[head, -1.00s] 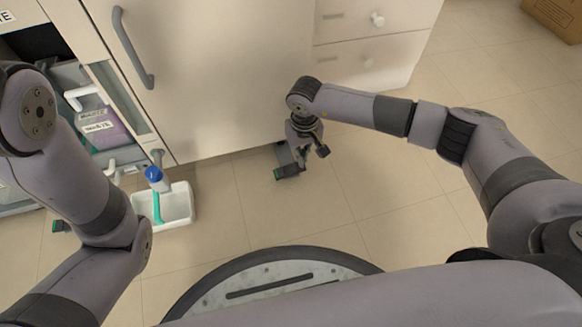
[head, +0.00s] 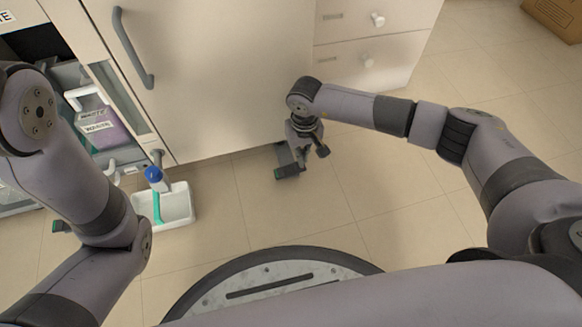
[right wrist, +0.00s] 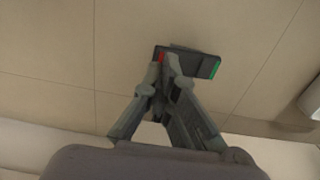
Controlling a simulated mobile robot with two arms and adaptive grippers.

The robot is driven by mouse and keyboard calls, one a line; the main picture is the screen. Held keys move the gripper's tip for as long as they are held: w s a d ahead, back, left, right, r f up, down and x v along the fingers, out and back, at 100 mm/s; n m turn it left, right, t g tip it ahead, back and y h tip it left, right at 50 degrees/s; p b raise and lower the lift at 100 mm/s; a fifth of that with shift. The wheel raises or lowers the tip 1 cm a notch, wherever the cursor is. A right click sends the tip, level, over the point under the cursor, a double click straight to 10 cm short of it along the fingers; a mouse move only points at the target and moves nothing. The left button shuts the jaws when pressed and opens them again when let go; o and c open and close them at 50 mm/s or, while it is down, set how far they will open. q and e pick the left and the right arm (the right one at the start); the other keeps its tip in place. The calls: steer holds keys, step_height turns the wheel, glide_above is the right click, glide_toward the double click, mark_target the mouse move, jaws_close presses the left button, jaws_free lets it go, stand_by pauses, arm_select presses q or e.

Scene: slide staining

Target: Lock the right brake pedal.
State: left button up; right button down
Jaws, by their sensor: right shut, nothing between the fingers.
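The right brake pedal (head: 288,171) is a small dark plate at the foot of the cabinet, just above the floor. In the right wrist view the pedal (right wrist: 207,66) shows a red mark at its left end and a green mark at its right end. My right gripper (head: 304,157) points down beside and over the pedal. In the right wrist view its fingertips (right wrist: 166,62) are together at the red-marked end, with nothing held. I cannot tell whether they touch it.
The cabinet (head: 220,80) stands close behind my right gripper. Floor tiles (head: 370,200) are clear to the right.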

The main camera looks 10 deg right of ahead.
steer(key=shift+f+b, duration=1.15)
steer(key=shift+f, duration=0.25)
stand_by(0.6)
steer(key=shift+r, duration=0.1)
stand_by(0.3)
steer(key=shift+r+p, duration=3.05)
steer(key=shift+r, duration=0.95)
